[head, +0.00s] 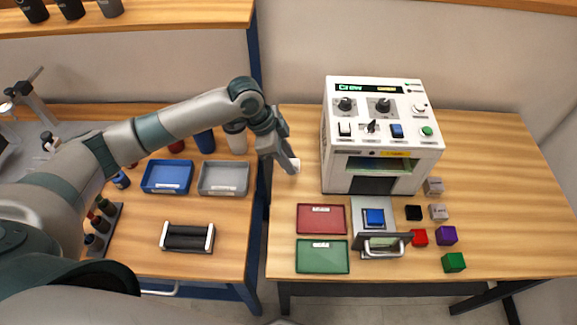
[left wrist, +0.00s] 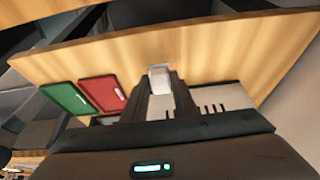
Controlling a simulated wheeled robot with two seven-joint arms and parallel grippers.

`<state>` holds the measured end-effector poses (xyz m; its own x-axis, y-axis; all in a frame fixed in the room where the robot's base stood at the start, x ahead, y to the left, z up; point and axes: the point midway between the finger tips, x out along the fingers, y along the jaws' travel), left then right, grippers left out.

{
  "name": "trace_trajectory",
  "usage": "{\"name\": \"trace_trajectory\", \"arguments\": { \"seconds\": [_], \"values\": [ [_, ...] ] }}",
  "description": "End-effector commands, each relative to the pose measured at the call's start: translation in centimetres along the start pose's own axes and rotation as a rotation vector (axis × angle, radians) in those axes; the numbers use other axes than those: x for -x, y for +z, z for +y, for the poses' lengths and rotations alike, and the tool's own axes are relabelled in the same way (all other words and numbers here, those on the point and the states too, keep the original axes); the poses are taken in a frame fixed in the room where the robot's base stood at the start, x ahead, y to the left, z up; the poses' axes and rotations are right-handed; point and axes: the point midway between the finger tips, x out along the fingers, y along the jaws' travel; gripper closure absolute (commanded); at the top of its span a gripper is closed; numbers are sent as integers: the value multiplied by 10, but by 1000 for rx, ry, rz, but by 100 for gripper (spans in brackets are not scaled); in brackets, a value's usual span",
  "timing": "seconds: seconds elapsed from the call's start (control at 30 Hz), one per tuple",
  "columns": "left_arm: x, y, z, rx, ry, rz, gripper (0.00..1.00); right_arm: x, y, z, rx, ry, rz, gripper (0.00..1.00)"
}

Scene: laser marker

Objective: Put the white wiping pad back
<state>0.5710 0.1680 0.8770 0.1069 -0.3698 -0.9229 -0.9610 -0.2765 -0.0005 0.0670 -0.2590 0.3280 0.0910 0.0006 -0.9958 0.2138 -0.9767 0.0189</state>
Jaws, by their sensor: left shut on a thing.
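The white wiping pad (head: 296,166) is a small white block at the tip of my left gripper (head: 289,160). The gripper is shut on it, in the air near the left edge of the right table, left of the laser marker (head: 384,135). In the left wrist view the white pad (left wrist: 160,79) sits between the two dark fingers, above the wooden table top. The gripper hides part of the pad. My right gripper is not in view.
A red tray (head: 321,219) and a green tray (head: 322,256) lie at the right table's left front. A blue block (head: 374,218) sits on the marker's pulled-out slide. Several coloured cubes lie right of it. The left table holds a blue tray (head: 167,176) and a grey tray (head: 223,178).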

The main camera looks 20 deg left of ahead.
Motion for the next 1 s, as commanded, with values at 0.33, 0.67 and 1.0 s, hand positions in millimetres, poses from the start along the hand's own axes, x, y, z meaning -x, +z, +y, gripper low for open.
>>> {"name": "trace_trajectory", "arguments": {
  "seconds": [0.33,0.67,1.0],
  "values": [
    [-10,4,1,1,2,-1,92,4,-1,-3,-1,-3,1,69],
    [-35,15,1,0,0,-1,92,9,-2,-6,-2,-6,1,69],
    [-37,16,1,0,0,-1,92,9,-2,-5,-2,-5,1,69]
  ]
}}
